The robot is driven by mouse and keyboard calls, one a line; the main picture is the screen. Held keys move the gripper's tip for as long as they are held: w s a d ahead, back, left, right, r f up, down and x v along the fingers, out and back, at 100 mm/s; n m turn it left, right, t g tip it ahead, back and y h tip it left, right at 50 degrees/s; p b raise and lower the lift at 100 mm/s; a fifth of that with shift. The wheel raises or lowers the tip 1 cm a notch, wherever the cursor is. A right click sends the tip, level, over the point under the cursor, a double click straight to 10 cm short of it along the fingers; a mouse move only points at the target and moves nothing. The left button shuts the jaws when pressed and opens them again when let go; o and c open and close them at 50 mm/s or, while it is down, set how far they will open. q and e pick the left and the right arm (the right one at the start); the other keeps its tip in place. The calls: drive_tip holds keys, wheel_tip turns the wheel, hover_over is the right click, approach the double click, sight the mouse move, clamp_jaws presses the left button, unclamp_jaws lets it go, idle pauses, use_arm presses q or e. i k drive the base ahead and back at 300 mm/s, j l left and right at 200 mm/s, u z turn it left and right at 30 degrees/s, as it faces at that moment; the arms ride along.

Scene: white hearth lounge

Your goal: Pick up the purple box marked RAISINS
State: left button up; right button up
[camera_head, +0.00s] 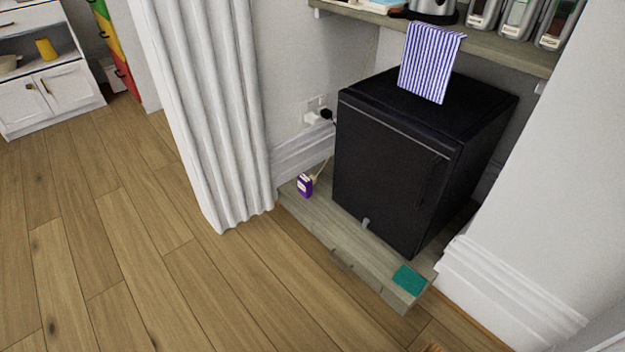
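A small purple box (305,186) with a pale label stands on the low grey wooden platform (318,222), just left of the black mini fridge. It is near the end of the white curtain and the wall behind. The lettering on its label is too small to read. Neither of my grippers shows in the head view.
The black fridge (390,160) fills most of the platform. A teal item (409,279) lies at the platform's front right corner. A white curtain (205,110) hangs left of the box. A shelf (480,42) with canisters and a draped striped cloth (430,62) is above. Wooden floor (130,240) is clear.

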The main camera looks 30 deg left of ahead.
sight(303, 182)
drive_tip(key=i+j+u, duration=0.15)
drive_tip(key=u, duration=0.25)
drive_tip(key=i+j+u, duration=0.15)
drive_tip(key=u, duration=0.25)
